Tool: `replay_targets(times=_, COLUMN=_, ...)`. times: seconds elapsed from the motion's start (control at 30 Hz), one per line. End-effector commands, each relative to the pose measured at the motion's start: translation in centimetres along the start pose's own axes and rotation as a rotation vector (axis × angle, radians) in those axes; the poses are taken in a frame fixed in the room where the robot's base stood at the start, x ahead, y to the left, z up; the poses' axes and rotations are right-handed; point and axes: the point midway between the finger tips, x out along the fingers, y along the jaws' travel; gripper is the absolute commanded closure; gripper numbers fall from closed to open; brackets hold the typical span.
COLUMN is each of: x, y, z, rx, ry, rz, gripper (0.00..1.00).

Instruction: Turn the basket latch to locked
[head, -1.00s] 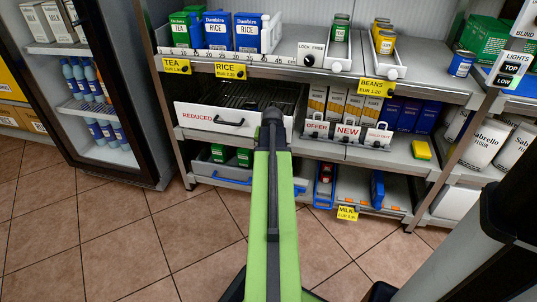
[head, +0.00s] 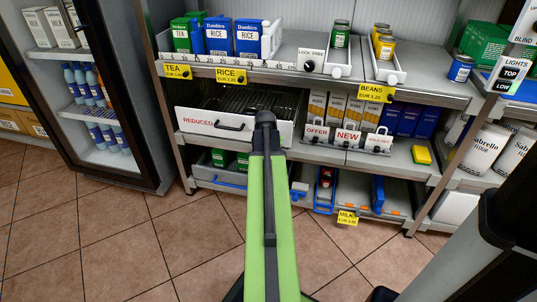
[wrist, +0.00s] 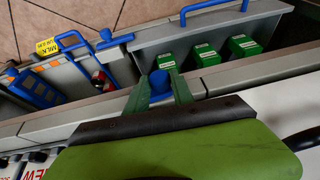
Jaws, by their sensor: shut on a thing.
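The basket (head: 205,177) is a grey bin on the low shelf, with green boxes inside and a blue front handle. It also shows in the wrist view (wrist: 250,28). In the wrist view my gripper (wrist: 160,91) has its green fingers closed on a round blue knob (wrist: 160,81) by the basket's corner. I cannot tell for sure that this knob is the basket latch, nor how far it is turned. In the head view my arm hides the gripper and the knob.
A REDUCED drawer (head: 190,119) stands partly out above the basket. Blue racks (head: 326,190) and a yellow MILK tag (head: 347,217) are to its right. A fridge with its glass door (head: 110,100) is at the left. The tiled floor in front is clear.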

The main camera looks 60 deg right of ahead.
Motion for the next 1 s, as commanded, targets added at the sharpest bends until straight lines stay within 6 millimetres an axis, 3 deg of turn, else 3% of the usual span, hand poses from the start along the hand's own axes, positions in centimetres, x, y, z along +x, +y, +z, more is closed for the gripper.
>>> replay_targets(times=1.0, x=1.6, y=-1.3, z=0.6, rx=-0.348, ry=-0.002, rz=0.85, gripper=1.0)
